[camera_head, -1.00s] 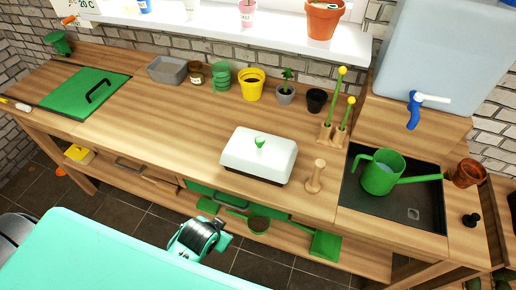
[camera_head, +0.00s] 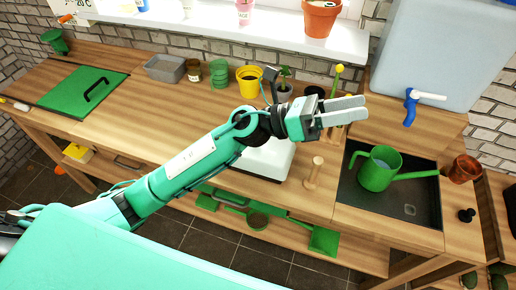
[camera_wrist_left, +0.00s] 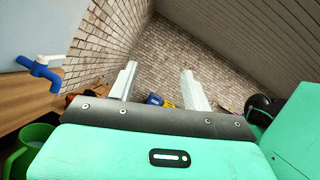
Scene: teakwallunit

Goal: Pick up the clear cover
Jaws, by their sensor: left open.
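The cover (camera_head: 281,160) is a whitish box-shaped lid that looks more opaque than clear. It sits on the wooden counter (camera_head: 135,123) in the head view. My left arm crosses in front of it, hiding its top and left side. My left gripper (camera_head: 364,108) is open and empty, raised above the counter to the right of the cover, with its fingers pointing right. In the left wrist view its two fingers (camera_wrist_left: 158,72) stand apart with nothing between them. The cover does not show there. My right gripper is in neither view.
A wooden peg (camera_head: 314,172) stands just right of the cover. A green watering can (camera_head: 377,172) is in the dark sink (camera_head: 411,207). A yellow pot (camera_head: 249,81) and other pots line the back. A blue tap (camera_head: 411,110) hangs from the tank at right.

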